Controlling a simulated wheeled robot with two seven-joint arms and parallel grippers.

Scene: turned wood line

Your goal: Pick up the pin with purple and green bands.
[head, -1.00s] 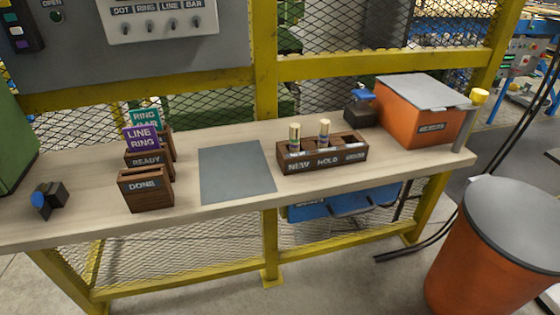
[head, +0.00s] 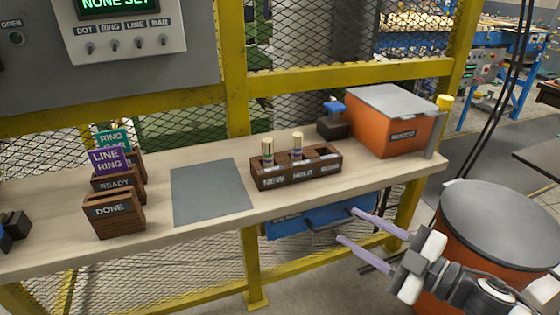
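Two pale pins stand upright in a dark wooden rack on the bench. The left pin (head: 267,151) is in the slot marked NEW, and the right pin (head: 297,146) is in the slot marked HOLD. Both carry narrow dark bands, too small for me to tell which has purple and green. The rack (head: 283,181) has a third slot at its right end with no pin showing. My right gripper (head: 347,224) is open and empty, its two lilac fingers spread, in front of the bench and right of the rack. My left gripper is out of view.
A grey mat (head: 210,192) lies bare left of the rack. Wooden card holders, including DONE (head: 114,214), stand farther left. An orange box (head: 395,128) with a grey lid and a blue-topped black block (head: 332,122) are at the right. An orange bin (head: 505,225) stands on the floor.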

